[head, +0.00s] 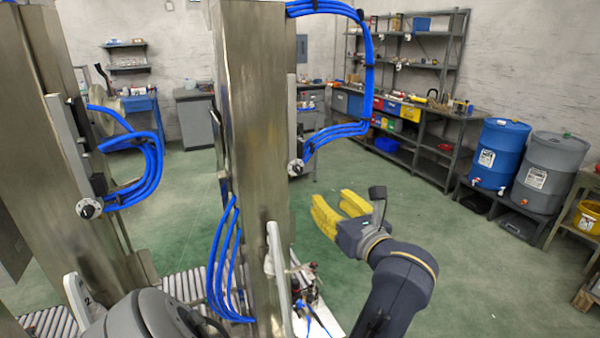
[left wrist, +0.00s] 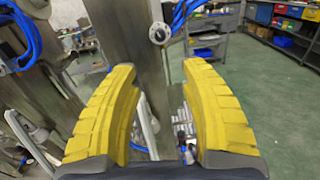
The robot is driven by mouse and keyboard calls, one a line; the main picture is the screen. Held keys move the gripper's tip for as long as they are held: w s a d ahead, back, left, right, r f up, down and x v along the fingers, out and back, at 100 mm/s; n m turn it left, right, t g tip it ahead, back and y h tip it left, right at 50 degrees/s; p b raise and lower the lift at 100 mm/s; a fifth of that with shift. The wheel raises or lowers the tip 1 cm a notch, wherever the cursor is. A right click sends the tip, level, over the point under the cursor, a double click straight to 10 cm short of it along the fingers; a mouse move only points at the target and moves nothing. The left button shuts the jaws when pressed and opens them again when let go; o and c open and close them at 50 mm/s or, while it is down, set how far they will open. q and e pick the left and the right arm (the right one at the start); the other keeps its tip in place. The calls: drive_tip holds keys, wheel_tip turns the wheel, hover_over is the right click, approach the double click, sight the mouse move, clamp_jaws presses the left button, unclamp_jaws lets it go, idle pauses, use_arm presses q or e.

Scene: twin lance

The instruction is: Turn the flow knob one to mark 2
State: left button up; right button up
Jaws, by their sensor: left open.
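Two metal columns stand side by side in the head view, each with a round flow knob on a small grey box beside blue hoses. One knob (head: 295,168) is on the right column (head: 255,90), the other (head: 90,208) on the left column (head: 35,130). A plate marked 2 (head: 83,298) is by the left column; I cannot read the knobs' marks. My left gripper (head: 328,197) is open and empty, to the right of and lower in the picture than the right column's knob. In the left wrist view a knob (left wrist: 158,33) shows beyond the open fingers, apart from them. My right gripper is not in view.
Blue hoses (head: 367,60) loop out from the right column, and more hang lower down (head: 222,265). Rollers (head: 185,287) lie at the columns' base. Shelving (head: 430,100) and blue and grey barrels (head: 500,150) stand farther back. The green floor to the right is open.

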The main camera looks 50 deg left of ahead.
sight(300, 171)
use_arm(q)
drive_tip(key=shift+m, duration=0.3)
drive_tip(key=x, duration=1.7)
drive_tip(key=shift+w+a+f, duration=0.1)
drive_tip(key=shift+a+f, duration=0.05)
drive_tip(key=shift+a, duration=0.1)
clamp_jaws()
